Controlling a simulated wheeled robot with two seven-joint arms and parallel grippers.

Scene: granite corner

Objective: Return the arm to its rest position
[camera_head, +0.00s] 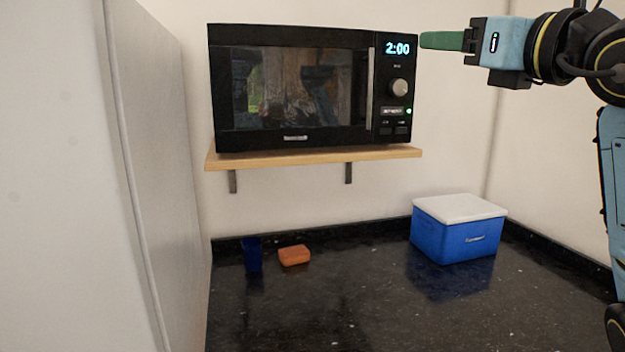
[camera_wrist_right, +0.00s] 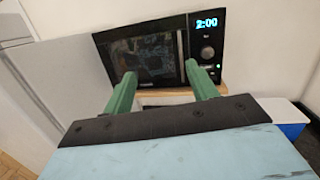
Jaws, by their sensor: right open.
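My right gripper (camera_head: 432,40) is raised at the upper right of the head view, with its green fingers pointing left toward the microwave's display. In the right wrist view the two green fingers (camera_wrist_right: 162,88) stand apart with nothing between them, so it is open and empty. The black microwave (camera_head: 290,90) has its door shut and its display reads 2:00. It also shows ahead of the fingers in the right wrist view (camera_wrist_right: 150,58). I cannot tell from the head view how far the fingertips are from the microwave. My left gripper is not in view.
The microwave stands on a wooden wall shelf (camera_head: 315,157). Below, the dark granite counter (camera_head: 330,310) holds a dark blue cup (camera_head: 252,255), an orange sponge-like block (camera_head: 294,255) and a blue cooler with white lid (camera_head: 457,238). A tall white panel (camera_head: 80,180) stands left. The counter's front middle is clear.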

